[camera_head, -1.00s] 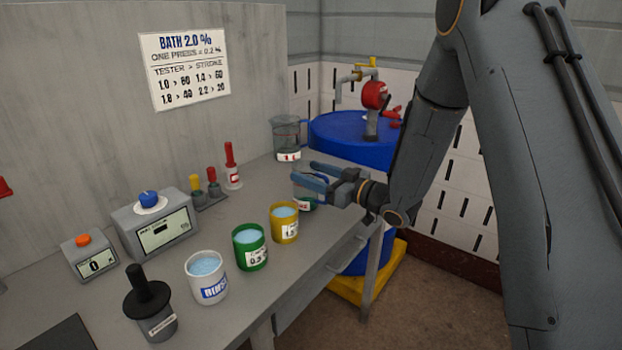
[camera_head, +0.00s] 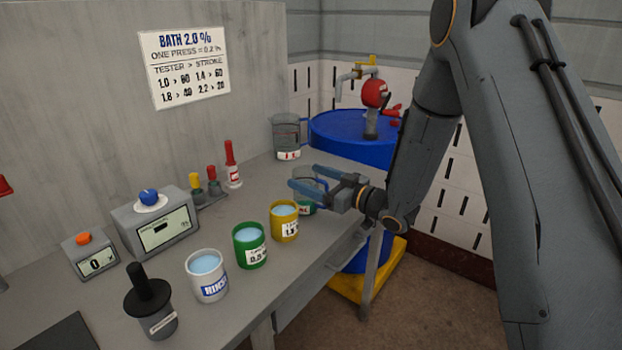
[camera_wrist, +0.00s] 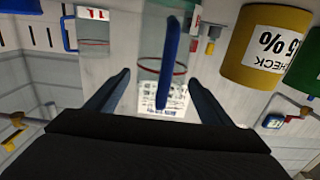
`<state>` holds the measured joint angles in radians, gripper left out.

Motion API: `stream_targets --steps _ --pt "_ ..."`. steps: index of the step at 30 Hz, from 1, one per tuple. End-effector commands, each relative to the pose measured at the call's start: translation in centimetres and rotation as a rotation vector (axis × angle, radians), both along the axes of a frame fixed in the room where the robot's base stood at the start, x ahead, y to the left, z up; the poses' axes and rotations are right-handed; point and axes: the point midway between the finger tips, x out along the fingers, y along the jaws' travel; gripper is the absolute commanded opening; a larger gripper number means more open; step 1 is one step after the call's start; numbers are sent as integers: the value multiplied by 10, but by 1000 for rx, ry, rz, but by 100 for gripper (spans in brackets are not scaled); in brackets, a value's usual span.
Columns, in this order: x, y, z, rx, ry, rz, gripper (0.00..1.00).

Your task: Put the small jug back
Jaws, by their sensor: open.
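The small jug (camera_head: 307,193) is clear, with a blue handle and a label low on its side. It stands upright on the bench at the right end of the row of mugs, partly hidden behind my fingers. My gripper (camera_head: 303,177) is open beside it. In the wrist view, which looks upside down, the jug (camera_wrist: 150,68) has a red ring around it. Its blue handle (camera_wrist: 170,50) lies between the two spread fingers (camera_wrist: 157,85), with gaps on both sides. I cannot tell how deep the handle sits between them.
A larger clear jug marked 1 L (camera_head: 287,135) stands behind, near the blue drum (camera_head: 340,125) with its red pump. Yellow (camera_head: 284,228), green (camera_head: 249,252) and white RINSE mugs (camera_head: 206,283) stand left of my gripper. Bench is clear between the small jug and the wall.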

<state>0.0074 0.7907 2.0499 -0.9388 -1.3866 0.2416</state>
Motion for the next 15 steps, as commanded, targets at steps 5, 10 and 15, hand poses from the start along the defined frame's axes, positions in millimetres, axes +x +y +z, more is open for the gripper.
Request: stream_targets --steps 5,10,15 --pt "-6 -9 2 0 1 -2 75" --pt "-25 -35 2 1 2 -5 75" --pt "-47 -63 2 0 0 -5 75"
